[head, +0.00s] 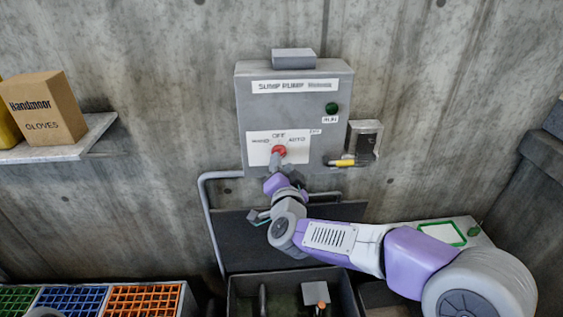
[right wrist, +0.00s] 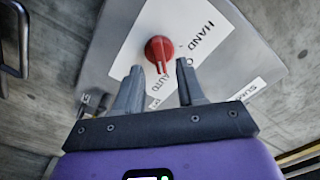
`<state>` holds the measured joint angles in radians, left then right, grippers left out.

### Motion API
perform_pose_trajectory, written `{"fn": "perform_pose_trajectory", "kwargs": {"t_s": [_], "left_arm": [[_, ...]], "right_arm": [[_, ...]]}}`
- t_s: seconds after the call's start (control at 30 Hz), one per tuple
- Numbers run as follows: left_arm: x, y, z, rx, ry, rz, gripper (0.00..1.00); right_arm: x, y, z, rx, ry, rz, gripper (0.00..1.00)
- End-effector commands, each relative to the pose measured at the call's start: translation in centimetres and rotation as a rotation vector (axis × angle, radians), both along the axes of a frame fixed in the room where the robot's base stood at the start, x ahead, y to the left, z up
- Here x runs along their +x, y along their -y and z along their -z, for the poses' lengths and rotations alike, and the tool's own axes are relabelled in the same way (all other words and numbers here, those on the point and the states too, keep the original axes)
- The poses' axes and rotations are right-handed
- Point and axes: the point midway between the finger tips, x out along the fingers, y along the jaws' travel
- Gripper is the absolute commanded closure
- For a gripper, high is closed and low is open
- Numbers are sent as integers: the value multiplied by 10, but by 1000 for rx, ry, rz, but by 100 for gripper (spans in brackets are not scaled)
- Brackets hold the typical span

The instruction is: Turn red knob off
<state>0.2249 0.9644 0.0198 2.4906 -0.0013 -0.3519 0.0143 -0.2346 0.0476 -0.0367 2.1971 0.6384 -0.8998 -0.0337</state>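The red knob (head: 279,150) is on the white label plate of the grey sump pump panel (head: 243,105), with OFF above it and AUTO to its right. In the right wrist view the red knob (right wrist: 159,48) has a pale pointer line at its lower edge, toward the AUTO side; the exact setting is hard to tell. My right gripper (head: 276,164) is just below the knob in the head view. In the wrist view its fingers (right wrist: 159,68) are apart and empty, with the knob just beyond the tips. My left gripper is not in view.
A green RUN light (head: 331,109) is at the panel's upper right. A small box (head: 364,138) with a yellow-handled item (head: 345,162) is beside the panel. A grey pipe (head: 206,215) runs at the left. A shelf (head: 95,135) holds a gloves box (head: 45,108).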

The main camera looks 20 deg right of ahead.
Motion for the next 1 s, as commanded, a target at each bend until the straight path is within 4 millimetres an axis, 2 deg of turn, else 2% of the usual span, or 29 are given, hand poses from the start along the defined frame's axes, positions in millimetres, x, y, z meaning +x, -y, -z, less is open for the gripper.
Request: {"fn": "perform_pose_trajectory", "kwargs": {"t_s": [0.2,0.5,0.77,1.0], "left_arm": [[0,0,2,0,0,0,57],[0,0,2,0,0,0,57],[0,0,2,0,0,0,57],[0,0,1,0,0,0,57]], "right_arm": [[21,7,1,-1,-2,0,61],[24,8,0,-1,0,0,61],[24,8,0,-1,-1,-1,99],[24,7,0,-5,-2,-1,100]]}}
